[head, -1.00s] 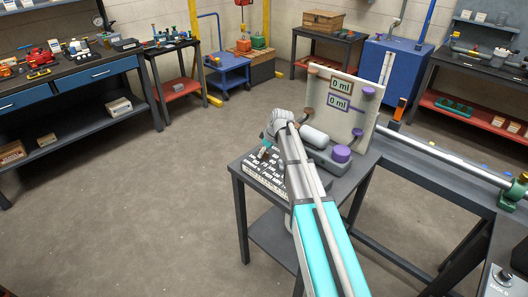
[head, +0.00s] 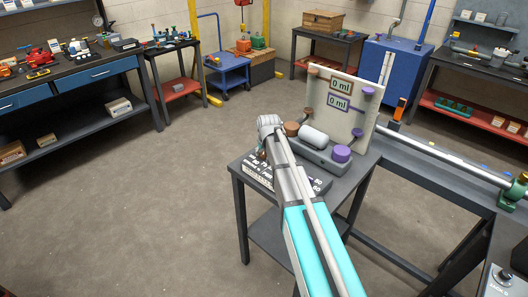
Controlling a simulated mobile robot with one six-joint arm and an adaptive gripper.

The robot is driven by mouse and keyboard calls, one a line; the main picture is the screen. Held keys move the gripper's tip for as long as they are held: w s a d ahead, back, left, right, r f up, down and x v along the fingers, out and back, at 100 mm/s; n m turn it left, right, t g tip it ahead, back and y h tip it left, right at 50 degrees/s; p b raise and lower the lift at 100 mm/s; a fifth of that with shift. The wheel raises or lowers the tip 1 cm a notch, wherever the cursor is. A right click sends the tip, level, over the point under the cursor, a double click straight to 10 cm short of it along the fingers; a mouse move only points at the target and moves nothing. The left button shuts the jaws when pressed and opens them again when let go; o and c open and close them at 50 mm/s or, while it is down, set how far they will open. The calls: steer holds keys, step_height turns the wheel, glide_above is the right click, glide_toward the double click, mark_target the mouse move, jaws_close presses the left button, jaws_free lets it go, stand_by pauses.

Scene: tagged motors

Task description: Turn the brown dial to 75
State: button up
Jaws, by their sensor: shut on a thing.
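A low dark block with white numbers (head: 262,179) lies on the front of a small grey table. My gripper (head: 262,155) is low over the block's left part, mostly hidden by my own wrist and arm. It is shut on the brown dial, of which hardly anything shows. The dial's pointer and reading cannot be made out. Behind it stands a pale panel (head: 340,118) with a brown-framed display (head: 341,86) and a purple-framed display (head: 338,103), both reading 0 ml.
A grey unit with a brown cap (head: 292,129), a white cylinder (head: 313,137) and a purple cap (head: 342,153) stands close behind my wrist. A long bench with a metal rod (head: 450,160) adjoins on the right. The floor to the left is clear.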

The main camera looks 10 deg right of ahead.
steer(key=shift+m+h, duration=0.5)
steer(key=shift+m, duration=0.5)
steer(key=o, duration=1.2)
steer(key=shift+c, duration=0.2)
steer(key=shift+n+y, duration=0.3)
steer(key=shift+n, duration=0.2)
